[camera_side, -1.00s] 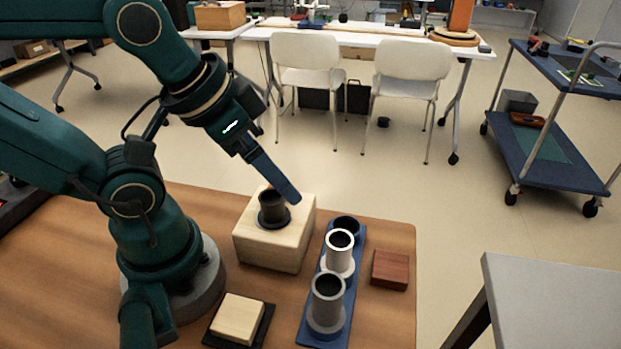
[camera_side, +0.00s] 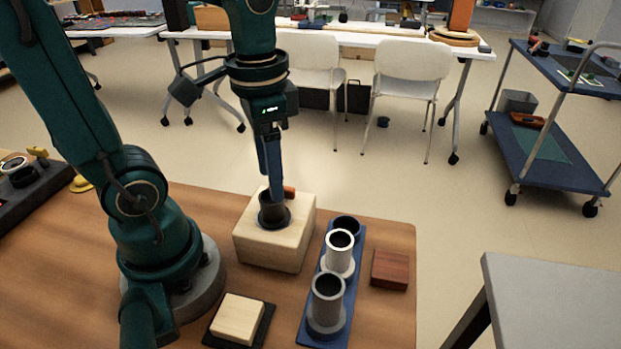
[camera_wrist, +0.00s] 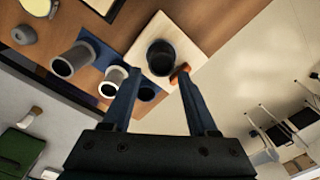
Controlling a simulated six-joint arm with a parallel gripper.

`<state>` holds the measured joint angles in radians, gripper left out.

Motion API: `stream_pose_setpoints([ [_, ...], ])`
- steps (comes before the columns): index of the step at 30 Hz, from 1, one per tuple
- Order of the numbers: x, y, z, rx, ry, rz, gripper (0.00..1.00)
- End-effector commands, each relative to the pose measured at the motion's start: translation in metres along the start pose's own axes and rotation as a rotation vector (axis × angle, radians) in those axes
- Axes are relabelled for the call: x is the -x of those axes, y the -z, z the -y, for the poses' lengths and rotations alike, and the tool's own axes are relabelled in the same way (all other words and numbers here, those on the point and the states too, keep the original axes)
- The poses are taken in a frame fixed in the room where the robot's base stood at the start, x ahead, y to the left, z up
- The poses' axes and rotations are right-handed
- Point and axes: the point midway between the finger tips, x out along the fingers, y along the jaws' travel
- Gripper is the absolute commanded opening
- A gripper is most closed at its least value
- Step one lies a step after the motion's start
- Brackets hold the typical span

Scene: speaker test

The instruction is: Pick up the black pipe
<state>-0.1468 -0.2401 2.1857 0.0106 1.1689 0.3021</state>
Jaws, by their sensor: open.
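The black pipe (camera_side: 270,212) stands upright in a dark ring on a pale wooden block (camera_side: 271,249). In the wrist view the pipe (camera_wrist: 160,60) shows its open round top just beyond my fingertips. My gripper (camera_side: 275,194) points down at the pipe in the side view, its fingers overlapping the pipe's top edge. In the wrist view my gripper (camera_wrist: 158,76) is open, with one finger to each side of the pipe's line. I cannot tell whether a finger touches the pipe.
A blue rack (camera_side: 314,283) to the right holds a grey pipe (camera_side: 327,296), a white pipe (camera_side: 339,251) and a dark round holder (camera_side: 346,226). A small orange piece (camera_side: 289,192) is near the black pipe. A brown block (camera_side: 390,269) and a pale block (camera_side: 238,319) lie nearby.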

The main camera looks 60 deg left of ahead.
Motion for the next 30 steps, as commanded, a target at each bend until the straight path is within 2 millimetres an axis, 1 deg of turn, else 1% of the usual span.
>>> stream_pose_setpoints([
  [5, -0.011, -0.001, 0.002, 0.017, -0.009, 0.03, 0.59],
  [12, -0.038, -0.002, 0.002, 0.017, -0.009, 0.03, 0.59],
  [16, -0.05, -0.002, 0.002, 0.017, -0.008, 0.028, 0.59],
  [21, -0.056, -0.002, 0.002, 0.017, -0.007, 0.024, 0.59],
  [27, -0.056, -0.002, 0.002, 0.017, -0.007, 0.023, 0.59],
  [28, -0.056, -0.001, 0.002, 0.017, -0.007, 0.023, 0.55],
  [29, -0.056, -0.001, 0.002, 0.017, -0.007, 0.023, 0.44],
  [30, -0.056, -0.001, 0.002, 0.017, -0.007, 0.023, 0.28],
])
